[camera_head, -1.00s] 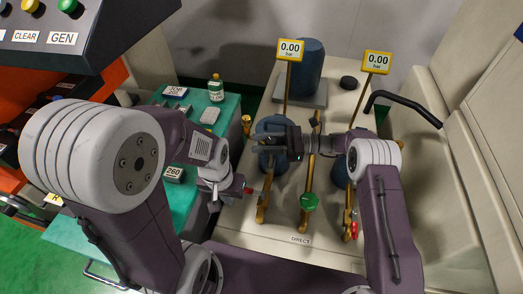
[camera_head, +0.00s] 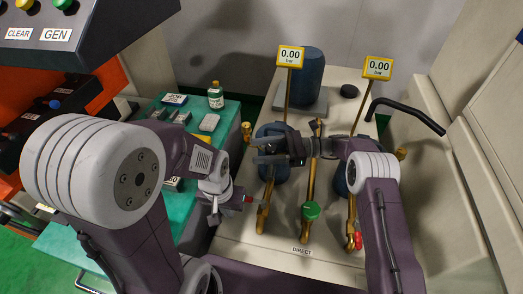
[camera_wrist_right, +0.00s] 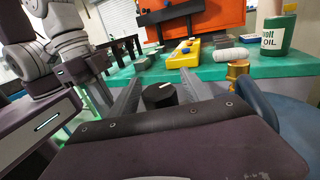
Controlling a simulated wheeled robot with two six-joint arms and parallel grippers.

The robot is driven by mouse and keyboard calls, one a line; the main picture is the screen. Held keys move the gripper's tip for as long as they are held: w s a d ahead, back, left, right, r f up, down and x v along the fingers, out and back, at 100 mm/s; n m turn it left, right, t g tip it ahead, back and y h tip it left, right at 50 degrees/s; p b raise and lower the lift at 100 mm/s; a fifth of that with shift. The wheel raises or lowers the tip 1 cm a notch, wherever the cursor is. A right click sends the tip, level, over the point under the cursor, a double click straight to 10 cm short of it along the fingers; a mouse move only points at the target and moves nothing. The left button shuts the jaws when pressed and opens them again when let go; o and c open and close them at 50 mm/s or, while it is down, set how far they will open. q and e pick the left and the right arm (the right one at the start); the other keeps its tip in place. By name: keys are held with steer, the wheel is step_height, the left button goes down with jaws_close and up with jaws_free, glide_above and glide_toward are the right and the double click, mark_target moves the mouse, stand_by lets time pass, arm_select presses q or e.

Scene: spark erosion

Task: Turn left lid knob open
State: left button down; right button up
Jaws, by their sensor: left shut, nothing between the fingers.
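My right gripper (camera_head: 262,152) is over the left blue vessel (camera_head: 270,172), its fingers pointing left and spread apart. In the right wrist view, a black knob (camera_wrist_right: 160,95) with a white mark on top sits between the two open fingers (camera_wrist_right: 160,88), with a gap on each side. In the head view the knob is hidden or cannot be made out behind the gripper.
Brass pipes with a green knob (camera_head: 311,211) and a red handle (camera_head: 358,240) stand in front. Two yellow gauges (camera_head: 290,57) (camera_head: 378,67) read 0.00 bar. A bent black bar (camera_head: 405,108) is at right. A green-topped table (camera_head: 227,132) holds a bottle (camera_head: 215,95) and small blocks.

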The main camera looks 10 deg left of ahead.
steer(key=r, duration=0.1)
steer(key=d+r, duration=0.1)
steer(key=r, duration=0.3)
steer(key=shift+s+d, duration=0.1)
steer(key=shift+d, duration=0.15)
steer(key=s+d+r, duration=0.3)
steer(key=d+r, duration=0.3)
steer(key=d, duration=0.3)
steer(key=shift+d+p, duration=0.35)
steer(key=shift+d, duration=0.05)
